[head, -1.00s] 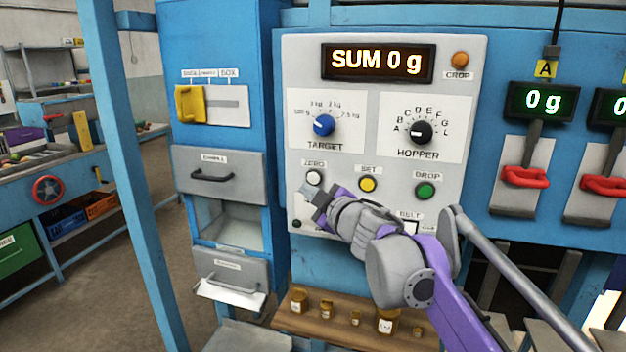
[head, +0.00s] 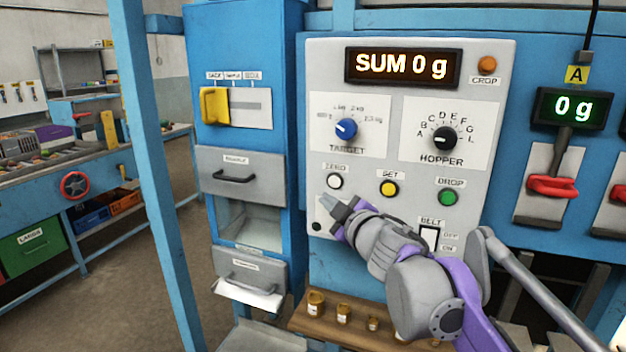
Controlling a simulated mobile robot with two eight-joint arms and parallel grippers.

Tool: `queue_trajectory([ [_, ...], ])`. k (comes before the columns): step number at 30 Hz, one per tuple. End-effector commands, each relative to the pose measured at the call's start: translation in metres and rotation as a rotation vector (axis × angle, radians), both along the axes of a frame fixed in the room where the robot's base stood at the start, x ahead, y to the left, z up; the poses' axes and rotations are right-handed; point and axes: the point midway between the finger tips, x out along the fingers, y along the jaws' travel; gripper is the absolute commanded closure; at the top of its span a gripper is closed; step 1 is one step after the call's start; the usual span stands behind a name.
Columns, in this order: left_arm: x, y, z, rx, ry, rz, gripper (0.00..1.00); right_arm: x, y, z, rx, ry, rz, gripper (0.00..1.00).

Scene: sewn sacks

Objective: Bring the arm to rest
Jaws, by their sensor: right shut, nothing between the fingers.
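My right gripper (head: 334,203) is shut and empty in the head view. It hangs in front of the lower left of the grey control panel (head: 480,80), a little below the white ZERO button (head: 334,181). I cannot tell whether it touches the panel, but the ZERO button shows clear of it. My right arm comes in from the lower right and hides part of the panel's lower edge. The display (head: 402,67) reads SUM 0 g. My left gripper is not in view.
Left of the panel is a blue cabinet with a yellow slider (head: 214,106) and grey drawers (head: 240,177). A shelf with small jars (head: 316,304) lies below the panel. A blue post (head: 150,170) stands further left. Red levers (head: 552,187) hang at the right.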

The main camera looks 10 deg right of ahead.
Motion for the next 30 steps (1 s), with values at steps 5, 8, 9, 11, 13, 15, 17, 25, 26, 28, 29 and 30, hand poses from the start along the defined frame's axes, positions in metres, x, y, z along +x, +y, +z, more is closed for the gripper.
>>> queue_trajectory([
  [5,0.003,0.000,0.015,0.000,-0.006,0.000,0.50,-0.044,-0.038,-0.040,0.151,0.088,-0.244,1.00],
  [8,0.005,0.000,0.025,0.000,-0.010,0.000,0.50,-0.091,-0.059,-0.095,0.272,0.222,-0.416,1.00],
  [9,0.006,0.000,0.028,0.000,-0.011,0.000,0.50,-0.111,-0.063,-0.119,0.317,0.284,-0.467,1.00],
  [11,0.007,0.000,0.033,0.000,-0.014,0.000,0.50,-0.141,-0.064,-0.154,0.376,0.380,-0.531,1.00],
  [13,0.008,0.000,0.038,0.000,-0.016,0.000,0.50,-0.177,-0.061,-0.195,0.439,0.498,-0.586,1.00],
  [15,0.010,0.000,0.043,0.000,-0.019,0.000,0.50,-0.213,-0.052,-0.232,0.497,0.620,-0.623,1.00],
  [17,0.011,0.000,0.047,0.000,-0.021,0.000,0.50,-0.241,-0.042,-0.260,0.537,0.718,-0.639,1.00],
  [25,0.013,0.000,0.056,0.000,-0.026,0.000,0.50,-0.323,-0.004,-0.329,0.637,1.004,-0.639,1.00],
  [26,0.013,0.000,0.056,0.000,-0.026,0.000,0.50,-0.326,-0.002,-0.332,0.642,1.016,-0.637,1.00],
  [28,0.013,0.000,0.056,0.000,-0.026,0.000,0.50,-0.331,0.000,-0.335,0.646,1.033,-0.635,1.00],
  [29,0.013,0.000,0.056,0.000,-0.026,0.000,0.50,-0.331,0.001,-0.336,0.646,1.036,-0.634,1.00],
  [30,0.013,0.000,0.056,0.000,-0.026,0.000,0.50,-0.332,0.001,-0.336,0.647,1.037,-0.634,1.00],
])
